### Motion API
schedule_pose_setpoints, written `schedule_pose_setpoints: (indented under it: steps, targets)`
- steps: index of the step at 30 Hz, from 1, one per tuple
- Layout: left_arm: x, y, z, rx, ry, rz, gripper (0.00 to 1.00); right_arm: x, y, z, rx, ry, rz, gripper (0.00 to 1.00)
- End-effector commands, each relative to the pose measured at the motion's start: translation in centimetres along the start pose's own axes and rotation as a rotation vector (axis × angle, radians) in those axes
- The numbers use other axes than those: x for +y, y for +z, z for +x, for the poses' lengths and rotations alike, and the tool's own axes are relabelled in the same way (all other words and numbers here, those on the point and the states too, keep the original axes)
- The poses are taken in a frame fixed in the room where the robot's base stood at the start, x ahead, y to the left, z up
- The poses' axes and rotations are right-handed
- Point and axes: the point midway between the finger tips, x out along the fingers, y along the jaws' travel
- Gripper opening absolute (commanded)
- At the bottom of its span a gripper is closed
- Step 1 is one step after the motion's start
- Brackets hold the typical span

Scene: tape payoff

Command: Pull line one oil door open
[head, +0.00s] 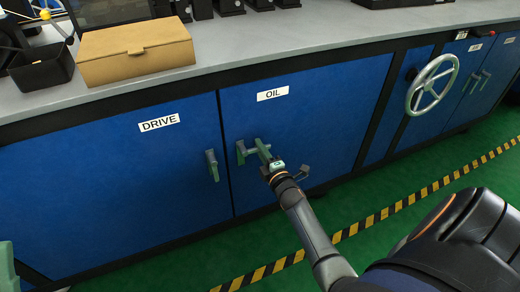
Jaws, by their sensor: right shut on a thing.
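The oil door (325,125) is a blue cabinet front with a white OIL label (273,94). It looks closed, level with the front beside it. Its green-grey handle (241,153) stands near the door's left edge. My right gripper (254,149) reaches in from the lower right and is shut on the handle, hiding part of it.
The drive door (110,195) with its own handle (211,165) is to the left. A handwheel (432,85) sticks out at the right. A cardboard box (136,52) and a black bin (42,68) stand on the grey worktop (300,36). Green floor with hazard tape (370,222) lies in front.

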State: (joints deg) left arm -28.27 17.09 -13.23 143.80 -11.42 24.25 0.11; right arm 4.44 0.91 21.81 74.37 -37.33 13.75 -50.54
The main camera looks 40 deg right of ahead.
Motion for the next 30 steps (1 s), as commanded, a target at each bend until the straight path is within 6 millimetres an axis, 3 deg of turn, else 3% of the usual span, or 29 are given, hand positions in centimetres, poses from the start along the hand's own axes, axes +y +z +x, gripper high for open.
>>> schedule_pose_setpoints:
  steps: [16, 24, 30]
  targets:
    - [-0.1, -0.3, 0.3, -0.001, 0.001, 0.001, 0.50, 0.4, 0.2, -0.5, 0.010, 0.003, -0.005, 0.00]
    - [-1.2, -2.2, 2.3, 0.001, 0.003, 0.042, 0.50, 0.5, 1.2, -6.2, 0.115, -0.010, -0.010, 0.00]
    - [-1.8, -2.0, 2.9, -0.043, -0.011, 0.049, 0.50, 0.3, 2.5, -11.2, 0.212, -0.019, -0.009, 0.00]
